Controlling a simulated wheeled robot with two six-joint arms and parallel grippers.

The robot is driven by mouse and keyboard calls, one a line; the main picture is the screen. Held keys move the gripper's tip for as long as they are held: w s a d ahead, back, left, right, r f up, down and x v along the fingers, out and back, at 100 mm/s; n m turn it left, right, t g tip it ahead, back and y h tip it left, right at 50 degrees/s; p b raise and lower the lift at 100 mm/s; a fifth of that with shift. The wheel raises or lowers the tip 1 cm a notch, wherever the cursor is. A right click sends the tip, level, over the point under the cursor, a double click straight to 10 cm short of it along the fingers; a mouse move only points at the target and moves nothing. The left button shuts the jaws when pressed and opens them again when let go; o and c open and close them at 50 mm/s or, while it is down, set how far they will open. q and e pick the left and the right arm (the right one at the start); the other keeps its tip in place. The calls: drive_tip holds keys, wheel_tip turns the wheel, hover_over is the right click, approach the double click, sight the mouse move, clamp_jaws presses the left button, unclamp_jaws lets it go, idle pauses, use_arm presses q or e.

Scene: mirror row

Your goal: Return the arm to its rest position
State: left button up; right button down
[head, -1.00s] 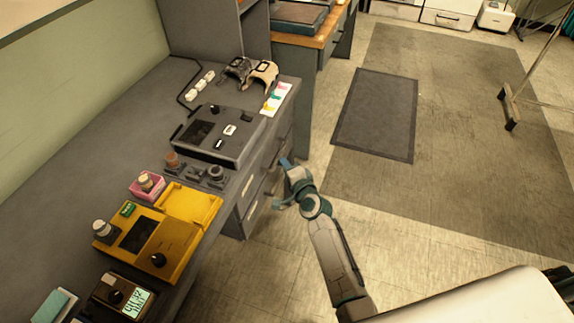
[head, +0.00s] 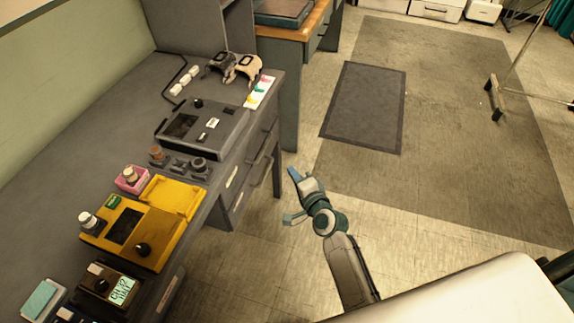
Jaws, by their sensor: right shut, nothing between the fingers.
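My right gripper (head: 291,196) is shut and empty. It hangs over the tiled floor, to the right of the grey desk (head: 92,108) and apart from its drawers. My right arm (head: 348,268) reaches up to it from the bottom of the view. My left gripper is not in view.
On the desk stand a yellow device (head: 131,226), a dark grey device (head: 204,128), a brown device with a green display (head: 112,287) and two headset-like items (head: 244,66). Drawer handles (head: 262,170) stick out near my gripper. A dark mat (head: 365,106) lies on open floor.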

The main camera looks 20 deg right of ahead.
drive_tip(key=s+d+f+n+g+h, duration=0.1)
drive_tip(key=s+d+f+n+g, duration=0.15)
drive_tip(key=s+f, duration=0.55)
drive_tip(key=s+d+f+n+g, duration=0.1)
drive_tip(key=s+f+n+g, duration=0.3)
drive_tip(key=f, duration=0.8)
drive_tip(key=s+d+f+n+g+h, duration=0.1)
drive_tip(key=s+d+f+n+g, duration=0.1)
drive_tip(key=s+f, duration=0.65)
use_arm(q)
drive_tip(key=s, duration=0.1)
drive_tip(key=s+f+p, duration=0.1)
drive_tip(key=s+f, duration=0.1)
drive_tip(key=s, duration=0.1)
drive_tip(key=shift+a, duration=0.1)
use_arm(e)
drive_tip(key=s+d+f+n+g+h, duration=0.1)
drive_tip(key=s+d+f+n+g, duration=0.2)
drive_tip(key=s+f, duration=0.4)
drive_tip(key=s+d+f+n+g+h, duration=0.1)
drive_tip(key=s+d+f+n+g, duration=0.2)
drive_tip(key=s+f, duration=0.4)
drive_tip(key=s+d, duration=0.1)
drive_tip(key=s, duration=0.8)
drive_tip(key=shift+d+f, duration=0.4)
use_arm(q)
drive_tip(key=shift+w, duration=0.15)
use_arm(e)
drive_tip(key=shift+w, duration=0.1)
